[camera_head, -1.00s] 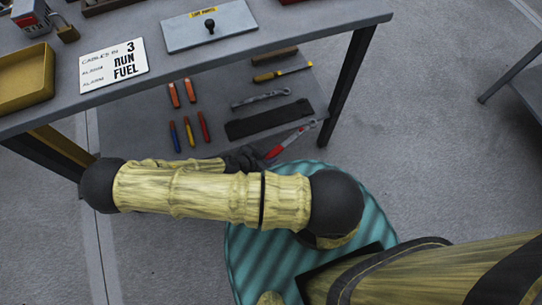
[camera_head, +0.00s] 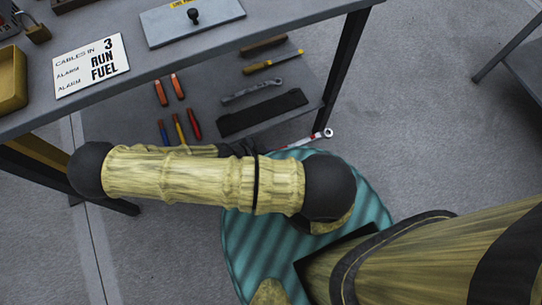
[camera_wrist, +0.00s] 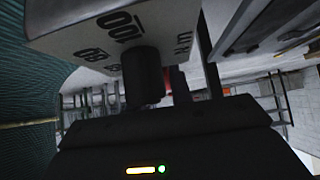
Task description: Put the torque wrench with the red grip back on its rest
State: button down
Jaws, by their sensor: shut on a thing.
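The torque wrench (camera_head: 312,139) shows in the head view just off the front right of the lower shelf. Its pale shaft points right and its ratchet end is outermost. A little of its red grip shows beside my gripper (camera_head: 245,149), which is shut on that grip and mostly hidden behind my forearm. In the wrist view dark finger parts (camera_wrist: 145,77) stand in front of a small red patch, likely the grip. A long black slab (camera_head: 262,113) lies on the lower shelf behind the wrench; I cannot tell if it is the rest.
The lower shelf (camera_head: 215,85) also holds a grey wrench (camera_head: 251,91), a yellow-handled tool (camera_head: 272,63) and several coloured-handled tools. A table leg (camera_head: 343,75) stands close to the wrench's ratchet end. Open floor (camera_head: 430,130) lies to the right.

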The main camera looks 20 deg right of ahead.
jog(key=shift+w+b, duration=2.7)
jog(key=shift+w, duration=7.9)
jog(key=shift+f+b, duration=1.4)
jog(key=shift+f, duration=0.95)
jog(key=shift+f+b, duration=0.3)
jog(key=shift+f, duration=0.15)
jog(key=c, duration=1.2)
grip_release()
jog(key=shift+s, duration=0.15)
jog(key=shift+o, duration=0.2)
jog(key=shift+r+p, duration=2.25)
jog(key=shift+r, duration=0.75)
